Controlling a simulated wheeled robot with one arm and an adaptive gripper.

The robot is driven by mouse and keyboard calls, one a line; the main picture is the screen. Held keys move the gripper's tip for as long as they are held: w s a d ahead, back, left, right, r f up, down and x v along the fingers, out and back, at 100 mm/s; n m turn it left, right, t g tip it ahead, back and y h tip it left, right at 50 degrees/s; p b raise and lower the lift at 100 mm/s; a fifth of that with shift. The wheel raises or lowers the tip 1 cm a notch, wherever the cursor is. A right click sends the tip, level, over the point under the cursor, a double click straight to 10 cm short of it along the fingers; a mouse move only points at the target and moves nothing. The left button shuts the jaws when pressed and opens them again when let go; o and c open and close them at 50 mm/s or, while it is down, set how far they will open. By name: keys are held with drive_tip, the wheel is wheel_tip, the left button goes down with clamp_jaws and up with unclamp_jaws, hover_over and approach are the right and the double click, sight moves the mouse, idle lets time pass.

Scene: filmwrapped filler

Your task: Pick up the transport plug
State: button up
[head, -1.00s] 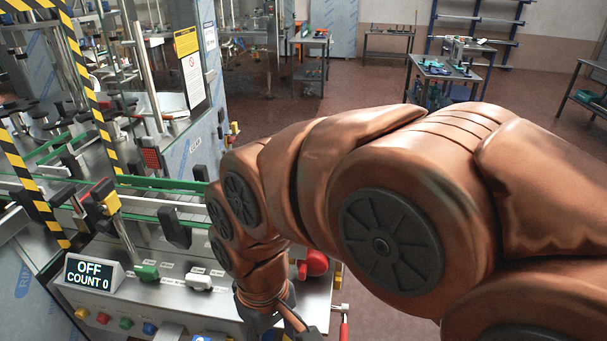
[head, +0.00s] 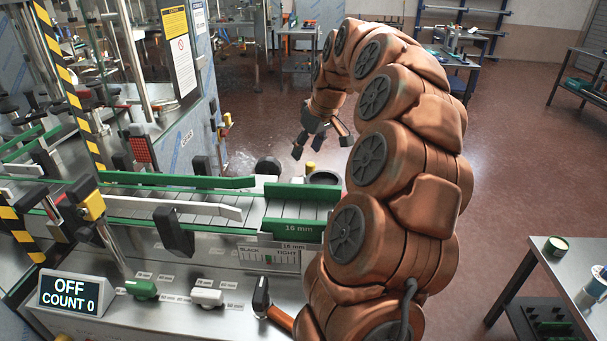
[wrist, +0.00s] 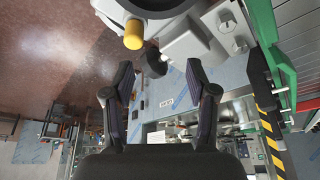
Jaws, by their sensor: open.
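A small yellow cylinder (head: 311,167), which may be the transport plug, shows by a dark round opening (head: 325,178) beyond the conveyor end. In the wrist view the yellow cylinder (wrist: 133,36) is at the top, with its rounded end toward me. I cannot tell from its looks alone that it is the plug. My gripper (head: 321,146) hangs above and close to it in the head view. In the wrist view my gripper (wrist: 160,72) has its two fingers spread with nothing between them, and the yellow cylinder lies beyond the fingertips, left of centre.
The conveyor (head: 210,207) with green side rails ends just below my gripper. A display (head: 72,293) reads OFF, COUNT 0. The panel carries a green knob (head: 141,289) and a white knob (head: 207,297). A metal table (head: 575,290) stands at right; open floor lies between.

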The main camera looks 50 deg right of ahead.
sight(310, 164)
drive_tip(key=shift+w+d+f+p, duration=0.2)
drive_tip(key=shift+d+f, duration=0.55)
drive_tip(key=shift+d, duration=0.2)
drive_tip(key=shift+w+d+f+p, duration=0.15)
drive_tip(key=shift+d+f+p, duration=0.05)
drive_tip(key=shift+d+f, duration=0.65)
drive_tip(key=shift+p+x, duration=1.2)
drive_tip(key=shift+x, duration=1.25)
drive_tip(key=shift+c, duration=0.2)
drive_tip(key=c, duration=0.9)
